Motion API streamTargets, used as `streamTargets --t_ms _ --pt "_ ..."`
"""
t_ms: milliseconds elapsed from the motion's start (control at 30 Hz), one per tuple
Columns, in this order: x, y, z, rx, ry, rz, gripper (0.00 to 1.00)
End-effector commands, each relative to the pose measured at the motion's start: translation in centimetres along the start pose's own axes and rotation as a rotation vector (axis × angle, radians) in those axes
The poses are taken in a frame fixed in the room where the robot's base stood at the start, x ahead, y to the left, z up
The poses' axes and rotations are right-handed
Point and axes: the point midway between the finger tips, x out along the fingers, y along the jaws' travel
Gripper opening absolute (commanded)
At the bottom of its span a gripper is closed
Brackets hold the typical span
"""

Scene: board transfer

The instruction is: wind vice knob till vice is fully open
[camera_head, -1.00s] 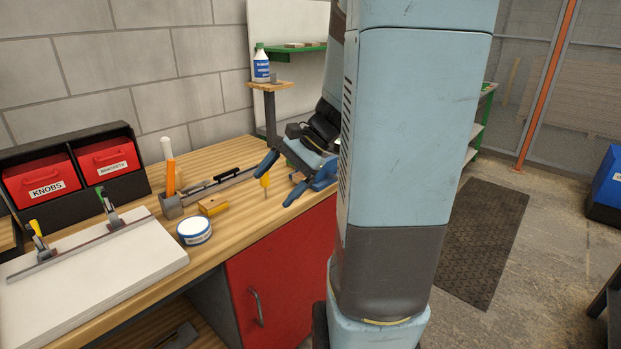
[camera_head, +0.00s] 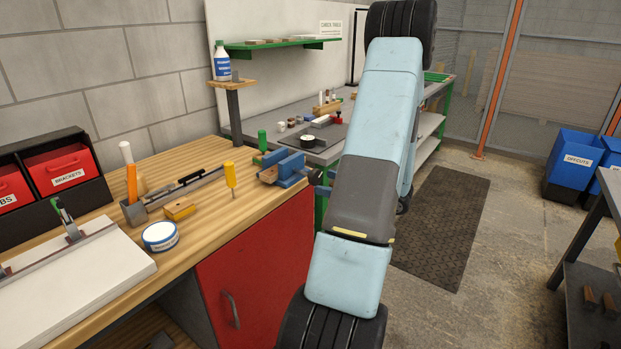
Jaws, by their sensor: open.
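The blue vice (camera_head: 291,169) with wood-coloured jaw faces sits at the right end of the wooden bench, close to its front edge. A dark part (camera_head: 314,177) shows at its right side, next to my arm. I cannot tell whether this is the vice knob. A gap seems to show between the jaws, but the vice is too small to tell how wide it is. My arm stands large in the foreground just right of the vice and may hide part of it. My gripper is not in view.
A yellow-handled tool (camera_head: 230,175) stands upright left of the vice, with a green-handled one (camera_head: 262,141) behind. A round white tin (camera_head: 160,236), a yellow-topped block (camera_head: 180,209) and a tool holder (camera_head: 134,212) are further left. A grey table (camera_head: 255,128) stands behind.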

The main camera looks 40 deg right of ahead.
Motion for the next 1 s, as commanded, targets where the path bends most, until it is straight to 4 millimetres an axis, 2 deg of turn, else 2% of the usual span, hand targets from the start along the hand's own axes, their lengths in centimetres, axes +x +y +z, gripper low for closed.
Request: streamTargets --t_ms 33,100,200,367,567,1000 --pt "-1.1 -0.9 -1.2 0.028 -0.011 -0.048 0.88" --pt "-2.3 -1.9 -2.2 0.054 -0.026 -0.101 0.88" --pt "-3.4 -2.8 -3.2 0.077 -0.040 -0.150 0.88" --pt "-3.6 -3.3 -3.7 0.088 -0.047 -0.174 0.88" --pt "-1.2 -3.6 -3.5 0.087 -0.047 -0.170 0.88" --pt "6.4 -4.9 -3.2 0.086 -0.047 -0.169 0.88"
